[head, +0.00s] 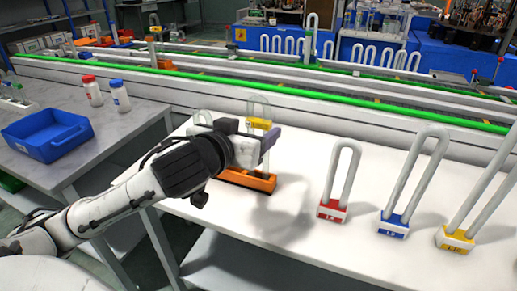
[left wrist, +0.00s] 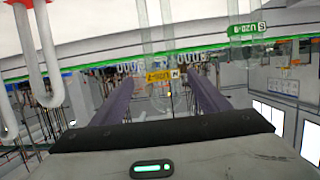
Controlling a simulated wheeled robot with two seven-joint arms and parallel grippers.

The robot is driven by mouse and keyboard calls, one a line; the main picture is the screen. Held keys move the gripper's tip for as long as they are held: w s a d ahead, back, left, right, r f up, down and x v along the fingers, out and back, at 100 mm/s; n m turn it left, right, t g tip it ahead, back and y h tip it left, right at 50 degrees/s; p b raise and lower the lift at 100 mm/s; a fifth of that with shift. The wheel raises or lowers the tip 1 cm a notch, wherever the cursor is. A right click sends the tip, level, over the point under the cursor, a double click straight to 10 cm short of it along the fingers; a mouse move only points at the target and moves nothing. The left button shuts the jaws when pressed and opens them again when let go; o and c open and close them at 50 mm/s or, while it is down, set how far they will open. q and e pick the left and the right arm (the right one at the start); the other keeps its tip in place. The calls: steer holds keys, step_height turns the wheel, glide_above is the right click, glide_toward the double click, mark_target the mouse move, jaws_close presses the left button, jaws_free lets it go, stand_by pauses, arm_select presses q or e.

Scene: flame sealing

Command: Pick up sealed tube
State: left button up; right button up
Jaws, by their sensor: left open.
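A clear glass tube (head: 258,104) with a yellow label stands in an orange base (head: 247,181) on the white table. My left gripper (head: 262,143) is at the tube, level with its middle and hiding part of it. In the left wrist view the two purple fingers of the gripper (left wrist: 160,88) are spread apart. The clear tube with its yellow label (left wrist: 160,75) shows between or just beyond the fingertips; contact cannot be told. Another clear loop (head: 203,117) shows behind my left wrist. My right gripper is not in view.
White U-shaped tubes stand in red (head: 332,210), blue (head: 393,224) and yellow (head: 455,240) bases to the right. A blue tray (head: 47,135) and two bottles (head: 93,91) are on the left table. A green-edged conveyor (head: 300,92) runs behind. The front of the white table is clear.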

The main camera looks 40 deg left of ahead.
mark_target(257, 123)
arm_select(q)
steer(key=x, duration=0.4)
steer(key=shift+w+a+r, duration=0.15)
steer(key=shift+a+r, duration=0.15)
steer(key=shift+a, duration=0.05)
steer(key=shift+w+a+f, duration=0.1)
steer(key=shift+w+f, duration=0.05)
steer(key=shift+w, duration=0.3)
steer(key=c, duration=1.2)
